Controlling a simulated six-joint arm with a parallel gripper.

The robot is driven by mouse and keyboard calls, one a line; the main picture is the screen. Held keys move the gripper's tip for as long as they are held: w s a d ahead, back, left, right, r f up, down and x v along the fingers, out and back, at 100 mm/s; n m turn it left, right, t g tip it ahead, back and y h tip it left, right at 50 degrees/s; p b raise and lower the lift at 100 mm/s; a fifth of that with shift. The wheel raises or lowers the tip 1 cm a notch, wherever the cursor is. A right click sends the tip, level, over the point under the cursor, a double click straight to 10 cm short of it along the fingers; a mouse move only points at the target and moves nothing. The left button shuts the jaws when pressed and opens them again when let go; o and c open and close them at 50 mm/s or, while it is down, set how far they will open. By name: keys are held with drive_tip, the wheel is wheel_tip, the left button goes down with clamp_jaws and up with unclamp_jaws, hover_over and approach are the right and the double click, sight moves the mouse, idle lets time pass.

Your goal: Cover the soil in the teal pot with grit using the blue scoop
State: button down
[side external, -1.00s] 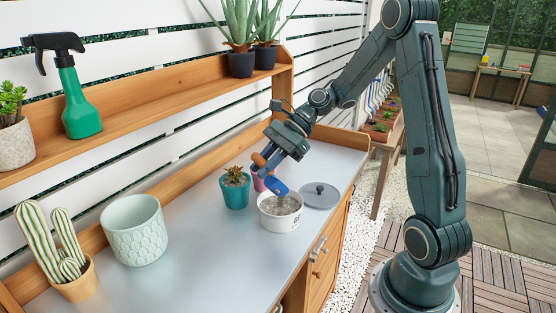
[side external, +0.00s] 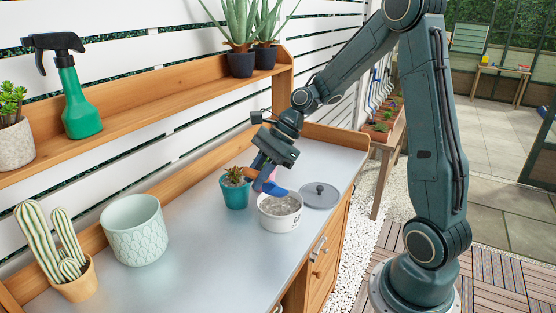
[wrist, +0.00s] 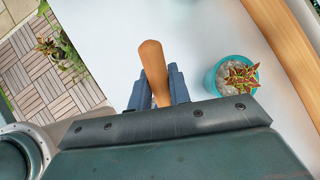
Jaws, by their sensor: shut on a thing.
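The teal pot (side external: 236,197) holds a small reddish-green succulent and stands left of the white grit tub (side external: 281,222). In the wrist view the teal pot (wrist: 212,82) is right of my fingers, with pale grey grit showing around part of the plant. My gripper (side external: 265,166) is shut on the wooden handle (wrist: 155,68) of the blue scoop (side external: 272,188). The scoop is in the air between the pot and the tub, near the tub's left rim. Its bowl is hidden in the wrist view, and I cannot tell how much grit it carries.
A grey lid (side external: 320,194) lies right of the tub. A pale green pot (side external: 135,232) and a potted cactus (side external: 70,262) stand at the left. A shelf (side external: 150,105) with a green spray bottle (side external: 78,100) runs behind. The middle and front of the bench are clear.

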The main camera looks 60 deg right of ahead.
sight(245, 173)
drive_tip(key=shift+w+a+f+g+h, duration=0.2)
drive_tip(key=shift+a+f+g+h, duration=0.05)
drive_tip(key=shift+a+f+h, duration=0.5)
drive_tip(key=shift+w+a+f+g+h, duration=0.25)
drive_tip(key=shift+a+f+h, duration=0.25)
drive_tip(key=shift+h, duration=0.35)
drive_tip(key=shift+w+a+f+g+h, duration=0.15)
drive_tip(key=shift+a+f+g+h, duration=0.15)
drive_tip(key=shift+a+f+h, duration=0.45)
drive_tip(key=shift+d+r, duration=0.15)
drive_tip(key=shift+r, duration=0.05)
drive_tip(key=shift+r, duration=2)
drive_tip(key=shift+n, duration=0.3)
